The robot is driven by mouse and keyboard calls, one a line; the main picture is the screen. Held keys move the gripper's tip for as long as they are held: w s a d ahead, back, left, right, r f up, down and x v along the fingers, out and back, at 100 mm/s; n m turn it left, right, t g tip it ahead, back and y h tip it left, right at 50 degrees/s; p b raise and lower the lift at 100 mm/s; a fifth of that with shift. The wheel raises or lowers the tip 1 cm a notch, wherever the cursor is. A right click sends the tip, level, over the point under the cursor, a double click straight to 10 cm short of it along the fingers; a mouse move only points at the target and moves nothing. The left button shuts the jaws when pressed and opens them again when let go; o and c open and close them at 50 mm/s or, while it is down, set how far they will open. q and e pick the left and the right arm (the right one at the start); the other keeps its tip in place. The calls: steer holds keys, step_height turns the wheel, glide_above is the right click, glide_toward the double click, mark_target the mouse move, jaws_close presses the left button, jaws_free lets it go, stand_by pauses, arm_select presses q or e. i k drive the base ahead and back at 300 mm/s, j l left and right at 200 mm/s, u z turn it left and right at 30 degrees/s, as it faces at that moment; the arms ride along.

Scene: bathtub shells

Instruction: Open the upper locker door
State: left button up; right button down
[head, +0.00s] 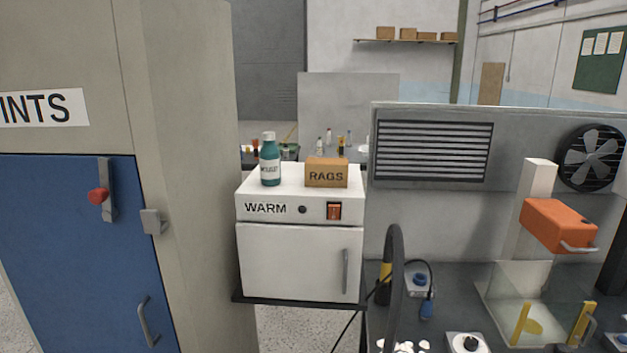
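A blue door (60,260) is set in a beige cabinet (190,180) at the left and looks shut. Its left and bottom parts are cut off by the picture edge. A grey upright lever (107,190) with a red knob (98,196) is on its upper part. A grey bar handle (147,322) is lower on the door. A grey catch piece (153,221) sits on the frame right of the lever. A label ending in "INTS" (40,107) is above the door. I cannot tell whether this is the upper locker door. Neither gripper shows.
A white "WARM" box (300,260) with a shut door stands right of the cabinet, with a teal bottle (270,160) and a "RAGS" box (327,173) on top. A dark bench with an orange device (558,225) and a black hose (396,265) is at right.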

mark_target(82, 281)
steer(key=u, duration=1.3)
